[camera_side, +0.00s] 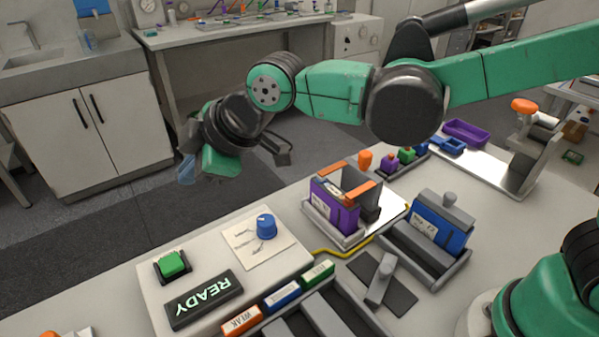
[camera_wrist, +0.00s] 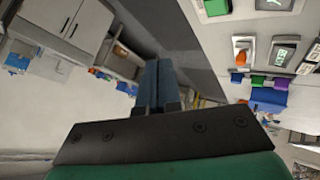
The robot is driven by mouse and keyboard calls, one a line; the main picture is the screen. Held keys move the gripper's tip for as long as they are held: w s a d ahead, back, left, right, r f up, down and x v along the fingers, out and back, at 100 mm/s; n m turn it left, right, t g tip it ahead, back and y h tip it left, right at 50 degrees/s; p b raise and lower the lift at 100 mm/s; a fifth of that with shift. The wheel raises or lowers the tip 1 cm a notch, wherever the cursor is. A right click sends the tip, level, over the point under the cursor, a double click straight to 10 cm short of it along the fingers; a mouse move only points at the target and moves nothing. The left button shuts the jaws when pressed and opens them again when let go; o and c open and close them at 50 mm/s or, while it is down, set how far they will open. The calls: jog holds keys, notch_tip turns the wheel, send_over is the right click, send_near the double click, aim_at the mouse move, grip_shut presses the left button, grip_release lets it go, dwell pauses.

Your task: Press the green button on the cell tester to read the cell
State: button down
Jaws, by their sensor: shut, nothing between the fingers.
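The cell tester (camera_side: 228,258) is a pale box at the lower left of the side view. Its green button (camera_side: 172,264) sits in a dark square frame on its top. A dark display (camera_side: 203,300) beside it reads READY, and a blue knob (camera_side: 266,226) stands on a pale plate. A purple cell (camera_side: 334,206) stands upright in a holder with orange-tipped clamps. My gripper (camera_side: 187,169) hangs in the air behind the tester, above the floor, well apart from the button. In the wrist view its fingers (camera_wrist: 160,84) are together and empty.
Labelled sorting bins with orange, blue and green tags (camera_side: 282,294) lie in front of the tester. A blue cell (camera_side: 440,222) stands in a grey cradle at the right. A yellow cable (camera_side: 335,254) runs from the tester to the holder. The space above the button is clear.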

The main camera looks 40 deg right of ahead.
aim_at(163, 259)
jog(key=a+f+n+y, duration=0.1)
jog(key=a+n, duration=0.1)
jog(key=a, duration=0.4)
jog(key=shift+s+n, duration=0.2)
jog(key=shift+n, duration=0.2)
jog(key=shift+f, duration=0.1)
jog(key=shift+f, duration=4.35)
jog(key=shift+f, duration=0.15)
jog(key=shift+f, duration=0.3)
jog(key=shift+f, duration=0.5)
jog(key=shift+r, duration=0.95)
